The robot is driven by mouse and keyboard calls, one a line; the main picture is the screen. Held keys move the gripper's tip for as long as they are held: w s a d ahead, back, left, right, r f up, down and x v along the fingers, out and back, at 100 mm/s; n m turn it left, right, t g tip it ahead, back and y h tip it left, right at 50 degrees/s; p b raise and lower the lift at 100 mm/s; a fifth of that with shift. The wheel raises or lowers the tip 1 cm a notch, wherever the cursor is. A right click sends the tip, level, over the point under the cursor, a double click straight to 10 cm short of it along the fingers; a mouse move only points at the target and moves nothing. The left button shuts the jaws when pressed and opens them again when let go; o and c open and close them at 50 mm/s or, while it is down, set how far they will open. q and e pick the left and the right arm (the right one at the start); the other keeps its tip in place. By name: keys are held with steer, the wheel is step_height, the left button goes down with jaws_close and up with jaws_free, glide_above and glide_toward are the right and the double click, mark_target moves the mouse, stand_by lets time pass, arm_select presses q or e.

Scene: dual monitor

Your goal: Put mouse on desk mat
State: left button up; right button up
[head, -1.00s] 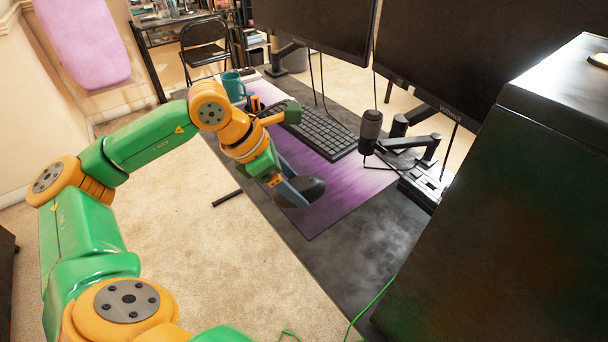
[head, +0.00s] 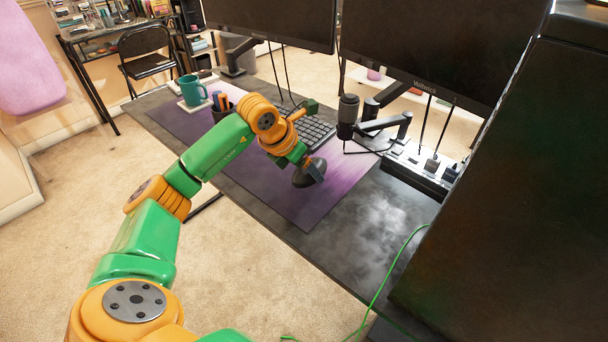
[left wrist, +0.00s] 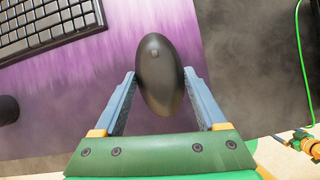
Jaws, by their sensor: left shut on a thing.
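The mouse (head: 303,177) is dark and rounded. In the head view it shows over the right part of the purple desk mat (head: 345,168). In the left wrist view the mouse (left wrist: 158,62) lies between the two fingers of my left gripper (left wrist: 160,80), with the mat (left wrist: 110,65) behind and to its left. The gripper is shut on the mouse. I cannot tell whether the mouse touches the mat or is held just above it.
The keyboard (head: 318,132) and microphone (head: 347,115) stand behind the mouse. A teal mug (head: 191,90) is at the far left. A power strip (head: 415,172), a green cable (head: 384,280) and a large black case (head: 500,190) are to the right. The mat's front right is clear.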

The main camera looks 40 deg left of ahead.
mark_target(305, 176)
arm_select(q)
steer(key=f, duration=0.4)
steer(key=shift+w+a, duration=0.3)
steer(key=shift+f, duration=0.2)
steer(key=o, duration=1.4)
steer(key=shift+r, duration=0.1)
steer(key=shift+c, duration=0.2)
steer(key=shift+s+r, duration=0.1)
steer(key=shift+r, duration=0.25)
steer(key=v, duration=1.1)
steer(key=shift+s+r, duration=0.2)
steer(key=shift+s, duration=0.05)
